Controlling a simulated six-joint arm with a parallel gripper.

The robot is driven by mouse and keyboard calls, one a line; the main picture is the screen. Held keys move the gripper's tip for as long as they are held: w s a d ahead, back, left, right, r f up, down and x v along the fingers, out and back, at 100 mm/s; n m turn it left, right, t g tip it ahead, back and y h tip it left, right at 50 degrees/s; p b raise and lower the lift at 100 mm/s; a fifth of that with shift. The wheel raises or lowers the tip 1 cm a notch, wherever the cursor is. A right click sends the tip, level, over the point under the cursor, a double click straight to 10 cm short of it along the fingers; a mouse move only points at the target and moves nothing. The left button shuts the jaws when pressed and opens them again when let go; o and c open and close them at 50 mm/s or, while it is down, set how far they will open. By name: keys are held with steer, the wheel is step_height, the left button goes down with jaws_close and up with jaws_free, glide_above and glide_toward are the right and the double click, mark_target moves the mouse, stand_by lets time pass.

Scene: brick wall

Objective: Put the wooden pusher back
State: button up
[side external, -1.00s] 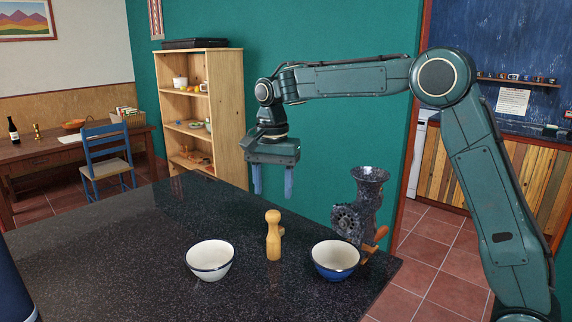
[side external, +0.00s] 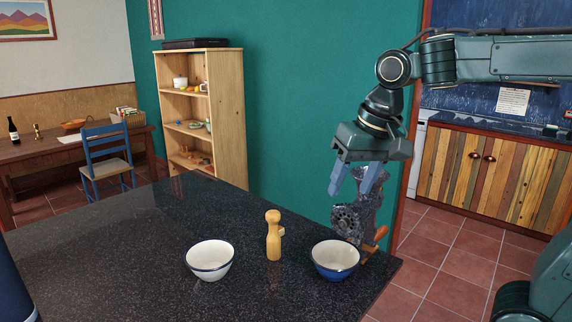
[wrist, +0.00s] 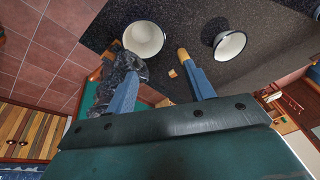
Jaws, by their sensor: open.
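The wooden pusher (side external: 273,238) stands upright on the dark speckled counter, between the two bowls. It also shows in the wrist view (wrist: 183,55), just beyond my right-hand finger. The dark meat grinder (side external: 350,222) stands near the counter's right edge with an orange wooden handle (side external: 375,240). My gripper (side external: 350,188) is open and empty at the grinder's top, tilted. In the side view its fingers cover the grinder's hopper, and I cannot tell whether they touch it. In the wrist view the grinder (wrist: 118,80) lies partly behind the left finger.
A white bowl (side external: 210,262) stands left of the pusher; a blue-and-white bowl (side external: 335,262) stands right of it, close to the grinder. The counter's left and far parts (side external: 150,235) are clear.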

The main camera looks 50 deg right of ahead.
steer(key=s+f+n+t, duration=0.2)
steer(key=s+f+n, duration=0.3)
steer(key=s, duration=0.7)
steer(key=shift+s+d, duration=0.15)
steer(key=shift+s, duration=0.05)
